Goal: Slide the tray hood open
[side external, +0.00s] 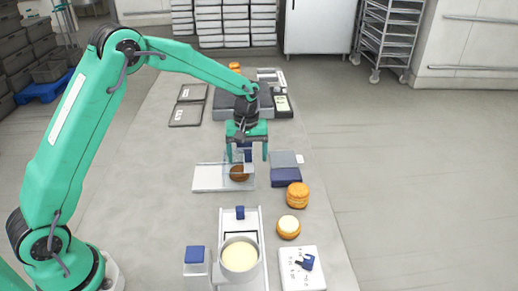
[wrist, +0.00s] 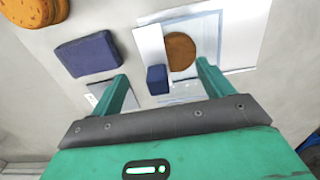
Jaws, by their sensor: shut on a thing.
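The white tray (side external: 208,178) lies on the bench with a brown round (side external: 239,174) on it. The tray hood looks clear and pale, with a dark blue knob (side external: 247,155). In the wrist view, the blue knob (wrist: 157,79) is beside the brown round (wrist: 180,52), and the clear hood (wrist: 208,38) surrounds that round. My gripper (side external: 247,157) is low over the tray, its fingers on either side of the knob. In the wrist view my gripper (wrist: 164,80) has its fingers well apart, shut on the hood; the contact itself is hard to see.
A dark blue block (side external: 286,176) and golden rounds (side external: 298,195) stand to the right of the tray. In front are a white stand with a cream-filled pot (side external: 240,256) and a white board (side external: 302,268). Dark flat trays (side external: 186,113) lie behind. The bench's left side is clear.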

